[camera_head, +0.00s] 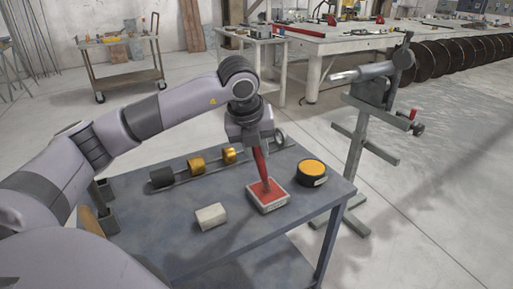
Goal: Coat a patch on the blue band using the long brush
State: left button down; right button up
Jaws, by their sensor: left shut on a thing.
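My left gripper (255,140) points down over the blue-grey table and is shut on a long red brush (261,166). The brush stands nearly upright, slightly tilted. Its lower end is at the red surface of a small square light-rimmed tray (270,208); I cannot tell how deep it touches. A metal rod (212,167) with dark and gold bands lies along the back of the table, partly behind the gripper. I cannot make out a blue band on it. My right gripper is not in view.
A pale block (210,217) sits left of the tray, and a round black tin with an orange top (312,171) sits to its right. A metal stand with a clamped cylinder (372,88) rises beyond the table's right edge. A long workbench and cart (120,75) stand behind.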

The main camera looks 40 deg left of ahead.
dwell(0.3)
pick_arm(q)
jog(key=shift+r+p, duration=2.55)
jog(key=shift+r, duration=0.95)
jog(key=shift+f, duration=0.1)
